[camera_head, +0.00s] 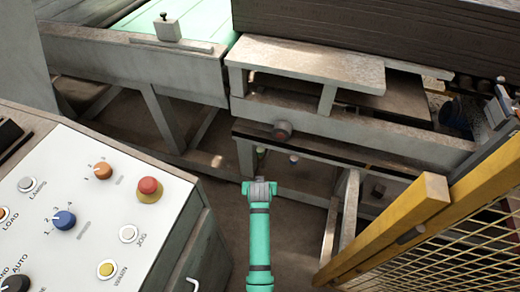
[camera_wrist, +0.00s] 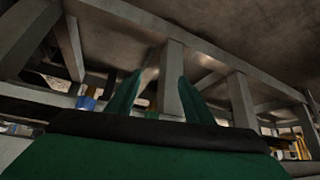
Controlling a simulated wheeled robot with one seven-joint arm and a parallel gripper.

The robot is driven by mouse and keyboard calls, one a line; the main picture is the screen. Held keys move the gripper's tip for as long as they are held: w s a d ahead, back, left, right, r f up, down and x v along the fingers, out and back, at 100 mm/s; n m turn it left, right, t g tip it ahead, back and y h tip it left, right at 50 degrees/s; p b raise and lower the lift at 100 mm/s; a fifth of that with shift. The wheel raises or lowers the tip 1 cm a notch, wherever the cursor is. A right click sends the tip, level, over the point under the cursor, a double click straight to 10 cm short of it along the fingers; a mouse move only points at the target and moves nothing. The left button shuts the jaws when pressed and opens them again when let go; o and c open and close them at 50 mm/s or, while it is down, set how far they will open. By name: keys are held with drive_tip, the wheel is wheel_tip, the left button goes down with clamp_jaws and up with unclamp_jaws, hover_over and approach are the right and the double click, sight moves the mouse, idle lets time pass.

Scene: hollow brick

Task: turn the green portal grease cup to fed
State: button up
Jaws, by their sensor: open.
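A control panel (camera_head: 85,225) with knobs and buttons stands at the left. A yellow guard post (camera_head: 390,228) with mesh stands at the right. Grey machine legs and beams (camera_head: 345,125) cross the space ahead. Bare floor lies between panel and guard.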

drive_tip(key=w+r+g, duration=0.1)
drive_tip(key=w+r, duration=0.6)
drive_tip(key=w, duration=0.1)
drive_tip(key=g, duration=0.2)
approach(260, 150)
drive_tip(key=x, duration=0.8)
drive_tip(key=shift+d+f, duration=0.1)
drive_tip(key=shift+f, duration=0.1)
drive_tip(key=shift+w, duration=0.1)
drive_tip(key=c, duration=1)
